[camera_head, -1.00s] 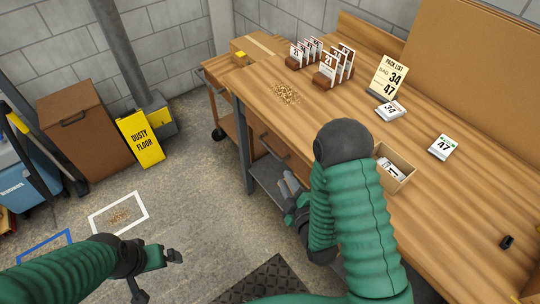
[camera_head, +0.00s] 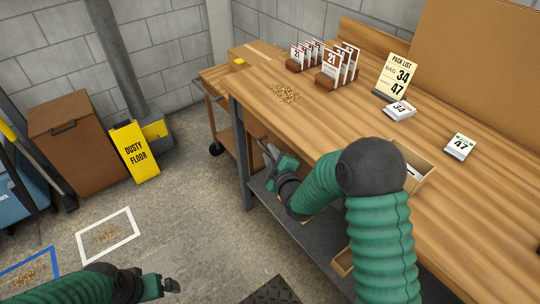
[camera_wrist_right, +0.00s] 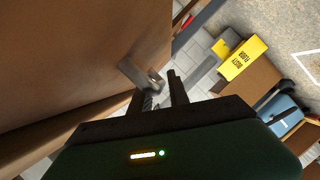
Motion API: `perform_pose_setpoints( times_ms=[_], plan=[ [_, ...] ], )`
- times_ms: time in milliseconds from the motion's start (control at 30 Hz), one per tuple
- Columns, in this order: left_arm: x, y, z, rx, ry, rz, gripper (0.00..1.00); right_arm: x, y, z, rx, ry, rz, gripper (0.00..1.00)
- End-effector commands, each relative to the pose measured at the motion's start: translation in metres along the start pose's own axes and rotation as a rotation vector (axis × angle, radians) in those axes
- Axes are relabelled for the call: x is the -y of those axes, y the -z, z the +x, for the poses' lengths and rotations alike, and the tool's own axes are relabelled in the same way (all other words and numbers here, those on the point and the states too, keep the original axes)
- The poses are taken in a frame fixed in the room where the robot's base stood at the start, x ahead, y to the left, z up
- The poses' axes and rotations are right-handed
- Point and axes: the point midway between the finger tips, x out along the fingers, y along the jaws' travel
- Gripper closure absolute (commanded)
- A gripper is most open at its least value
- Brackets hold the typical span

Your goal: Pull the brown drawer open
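The brown drawer front (camera_wrist_right: 75,60) fills the left of the right wrist view. It carries a grey metal handle (camera_wrist_right: 139,76). In the head view my right gripper (camera_head: 267,153) is at the front of the wooden bench, and the drawer is largely hidden behind my arm and the bench edge. In the wrist view the fingers of my right gripper (camera_wrist_right: 158,90) are apart, with the handle's end right at their tips. A firm hold does not show.
The bench top (camera_head: 300,120) holds card racks, a pack list (camera_head: 396,76), card stacks and an open box (camera_head: 418,170). A grey lower shelf (camera_head: 300,235) lies under it. A yellow sign (camera_head: 135,151) and a brown bin (camera_head: 80,145) stand left.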

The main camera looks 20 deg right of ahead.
Motion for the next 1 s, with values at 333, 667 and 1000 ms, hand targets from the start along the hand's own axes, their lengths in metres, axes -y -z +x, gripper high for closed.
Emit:
perform_pose_setpoints(
  times_ms=[333, 667, 1000],
  plan=[
    [0.0000, -0.0003, 0.0009, 0.000, 0.000, 0.000, 0.00, 0.0000, -0.0002, 0.0071, 0.000, 0.000, 0.000, 0.80],
    [0.0000, -0.0003, 0.0009, 0.000, 0.000, 0.000, 0.00, 0.0007, -0.0004, 0.0069, 0.001, 0.001, 0.000, 1.00],
    [0.0000, -0.0003, 0.0010, 0.000, 0.000, 0.000, 0.00, 0.0016, -0.0007, 0.0067, 0.001, 0.003, 0.001, 1.00]
  ],
)
